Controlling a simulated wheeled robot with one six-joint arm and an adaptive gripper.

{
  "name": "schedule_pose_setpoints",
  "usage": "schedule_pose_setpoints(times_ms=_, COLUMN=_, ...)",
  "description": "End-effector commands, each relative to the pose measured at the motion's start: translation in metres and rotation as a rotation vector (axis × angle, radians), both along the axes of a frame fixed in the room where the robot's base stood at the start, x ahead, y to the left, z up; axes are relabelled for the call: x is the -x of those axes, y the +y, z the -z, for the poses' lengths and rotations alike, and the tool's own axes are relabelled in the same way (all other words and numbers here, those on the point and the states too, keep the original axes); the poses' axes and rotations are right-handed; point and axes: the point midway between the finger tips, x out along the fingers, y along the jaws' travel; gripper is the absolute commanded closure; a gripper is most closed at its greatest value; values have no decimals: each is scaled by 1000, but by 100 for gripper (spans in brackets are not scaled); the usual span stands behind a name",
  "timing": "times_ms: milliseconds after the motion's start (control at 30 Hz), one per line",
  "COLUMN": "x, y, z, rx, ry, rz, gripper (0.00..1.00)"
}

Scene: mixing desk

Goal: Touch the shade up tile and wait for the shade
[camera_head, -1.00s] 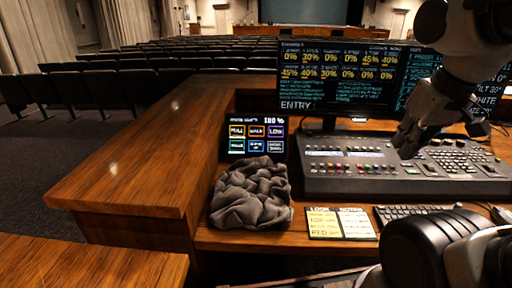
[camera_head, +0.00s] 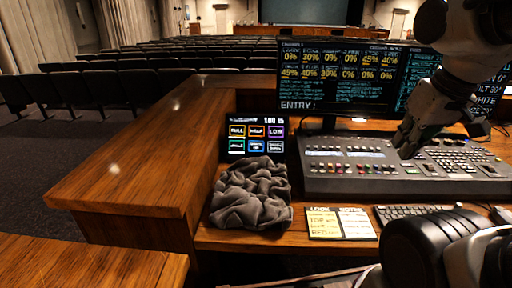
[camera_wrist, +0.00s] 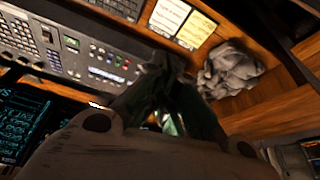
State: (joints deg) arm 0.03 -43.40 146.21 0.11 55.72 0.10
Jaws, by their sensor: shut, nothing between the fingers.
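A small black touch panel (camera_head: 257,138) stands at the back left of the desk. It has two rows of coloured tiles; the top row reads roughly FULL, WALK and LOW. The lower tiles (camera_head: 257,146) are too small to read surely, so I cannot single out the shade up tile. My gripper (camera_head: 405,150) is shut and empty above the left-middle of the mixing console, well right of the panel and apart from it. In the wrist view the gripper (camera_wrist: 165,65) covers the centre, and I cannot make out the panel there.
The console (camera_head: 345,180) fills the desk's right, with a large monitor (camera_head: 335,85) behind. A crumpled grey cloth (camera_head: 252,195) lies just in front of the panel. A wooden ledge (camera_head: 150,150) borders the left.

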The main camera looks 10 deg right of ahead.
Motion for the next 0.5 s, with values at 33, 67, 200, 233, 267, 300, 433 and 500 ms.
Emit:
schedule_pose_setpoints(times_ms=33, x=0, y=0, z=0, rx=0, ry=0, rz=0, gripper=100)
schedule_pose_setpoints(times_ms=67, x=0, y=0, z=0, rx=-1, ry=0, rz=0, gripper=100)
schedule_pose_setpoints(times_ms=200, x=-3, y=10, z=6, rx=-46, ry=21, rz=7, gripper=100)
schedule_pose_setpoints(times_ms=233, x=-5, y=15, z=9, rx=-69, ry=33, rz=11, gripper=100)
schedule_pose_setpoints(times_ms=267, x=-7, y=21, z=13, rx=-98, ry=46, rz=15, gripper=100)
schedule_pose_setpoints(times_ms=300, x=-10, y=32, z=18, rx=-148, ry=68, rz=26, gripper=100)
schedule_pose_setpoints(times_ms=433, x=-25, y=82, z=38, rx=-368, ry=160, rz=87, gripper=100)
schedule_pose_setpoints(times_ms=500, x=-37, y=114, z=46, rx=-507, ry=214, rz=140, gripper=100)
